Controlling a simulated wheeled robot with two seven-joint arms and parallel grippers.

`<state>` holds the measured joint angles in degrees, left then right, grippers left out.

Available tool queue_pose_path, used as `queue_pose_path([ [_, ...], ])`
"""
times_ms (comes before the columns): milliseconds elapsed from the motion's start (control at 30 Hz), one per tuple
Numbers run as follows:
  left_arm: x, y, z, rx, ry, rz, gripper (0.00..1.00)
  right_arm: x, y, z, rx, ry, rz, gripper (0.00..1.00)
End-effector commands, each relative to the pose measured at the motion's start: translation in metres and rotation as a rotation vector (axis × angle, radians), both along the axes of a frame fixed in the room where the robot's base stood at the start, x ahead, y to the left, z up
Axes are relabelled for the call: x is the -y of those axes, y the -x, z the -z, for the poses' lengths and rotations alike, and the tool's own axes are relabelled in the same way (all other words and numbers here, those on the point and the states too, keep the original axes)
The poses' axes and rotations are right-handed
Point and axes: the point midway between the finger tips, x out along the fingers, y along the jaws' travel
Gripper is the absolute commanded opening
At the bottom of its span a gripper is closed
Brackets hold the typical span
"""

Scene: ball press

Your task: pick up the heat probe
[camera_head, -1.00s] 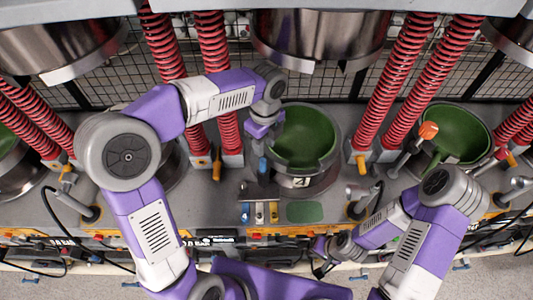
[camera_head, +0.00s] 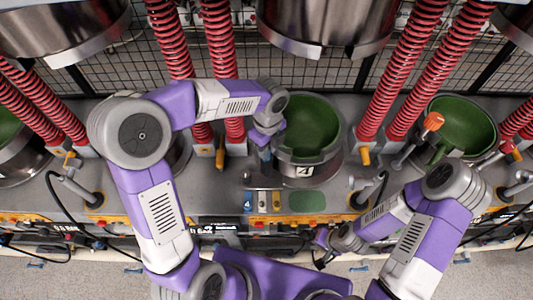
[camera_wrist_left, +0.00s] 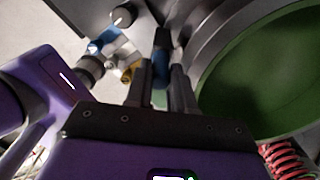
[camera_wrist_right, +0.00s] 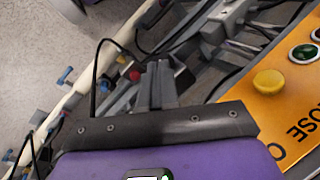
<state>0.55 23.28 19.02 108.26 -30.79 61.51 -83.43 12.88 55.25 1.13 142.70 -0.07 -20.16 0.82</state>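What looks like the heat probe is an upright piece with a blue handle (camera_head: 265,154), standing just left of the green bowl. In the left wrist view the blue handle (camera_wrist_left: 161,43) lies at the far ends of the fingers. My left gripper (camera_head: 266,138) is right at it, with its fingers apart and a gap showing between them in the left wrist view (camera_wrist_left: 164,75). Whether a finger touches the handle is unclear. My right gripper (camera_head: 320,250) is low near the front edge, and its fingers look together and empty in the right wrist view (camera_wrist_right: 156,80).
The green bowl (camera_head: 312,122) marked 4 stands right of my left gripper. Blue, white and yellow pieces (camera_head: 262,202) sit in front, beside a green pad (camera_head: 307,201). Red spring columns (camera_head: 218,70) stand behind. An orange-topped lever (camera_head: 432,122) is at the right.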

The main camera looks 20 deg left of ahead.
Motion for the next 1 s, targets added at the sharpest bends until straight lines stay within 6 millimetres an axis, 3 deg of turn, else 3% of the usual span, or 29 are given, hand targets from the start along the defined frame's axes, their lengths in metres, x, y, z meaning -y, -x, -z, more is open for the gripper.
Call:
queue_pose_path([
  [467,0.0,0.0,-0.007,0.002,0.0,0.0,0.0,0.0,0.0,-0.001,0.0,0.0,0.0,0.0],
  [933,0.0,-0.001,-0.076,0.005,0.001,-0.001,0.0,0.0,0.0,-0.008,0.0,0.0,0.0,0.0],
  [1000,0.005,0.016,-0.071,0.002,-0.001,0.003,0.0,0.0,0.0,-0.003,0.0,0.0,0.0,0.0],
])
